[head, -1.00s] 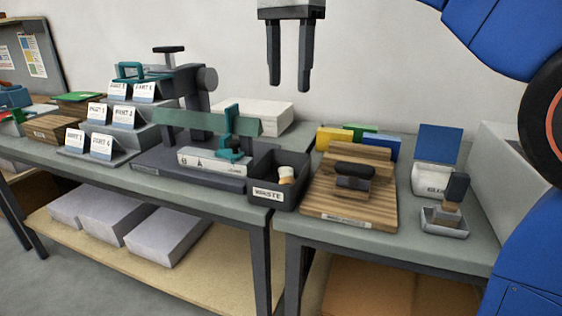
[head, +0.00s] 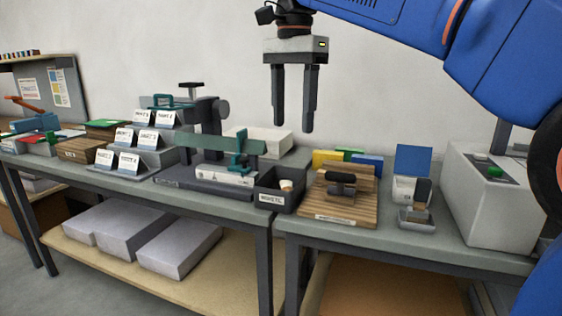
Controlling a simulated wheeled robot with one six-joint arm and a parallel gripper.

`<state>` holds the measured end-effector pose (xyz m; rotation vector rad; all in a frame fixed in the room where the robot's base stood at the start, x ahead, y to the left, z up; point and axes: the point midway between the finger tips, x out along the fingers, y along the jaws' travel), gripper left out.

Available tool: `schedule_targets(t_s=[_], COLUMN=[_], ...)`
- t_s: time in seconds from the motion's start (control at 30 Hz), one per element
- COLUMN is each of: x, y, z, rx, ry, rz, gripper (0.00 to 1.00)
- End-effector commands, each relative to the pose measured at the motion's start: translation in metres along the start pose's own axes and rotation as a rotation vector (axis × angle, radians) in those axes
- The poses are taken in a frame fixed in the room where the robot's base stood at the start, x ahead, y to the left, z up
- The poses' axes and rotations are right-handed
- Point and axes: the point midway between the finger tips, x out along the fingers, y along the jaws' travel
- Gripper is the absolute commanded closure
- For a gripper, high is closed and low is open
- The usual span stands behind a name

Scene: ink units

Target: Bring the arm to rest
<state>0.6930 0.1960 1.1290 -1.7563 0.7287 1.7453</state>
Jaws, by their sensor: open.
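My gripper (head: 293,128) hangs from my blue arm in the upper middle of the head view. Its two dark fingers point down and stand apart, with nothing between them. It is in the air in front of the pale wall, above the waste bin and the wooden board. No object touches the fingers in this view.
Below stand a dark waste bin (head: 276,199), a wooden board (head: 352,208) with a dark-handled tool (head: 341,184), and a dark press-like device (head: 213,172). Stepped card holders (head: 134,163) are at left. A grey box with a green button (head: 488,205) is at right.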

Motion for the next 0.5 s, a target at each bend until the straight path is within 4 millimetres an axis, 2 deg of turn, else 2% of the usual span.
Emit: schedule_targets(t_s=[0.27, 0.5], x=[0.013, 0.033], y=[0.02, 0.048], z=[-0.014, -0.03], rx=[-0.046, -0.113], ry=[0.006, 0.021], rz=[-0.021, -0.054], gripper=[0.46, 0.46])
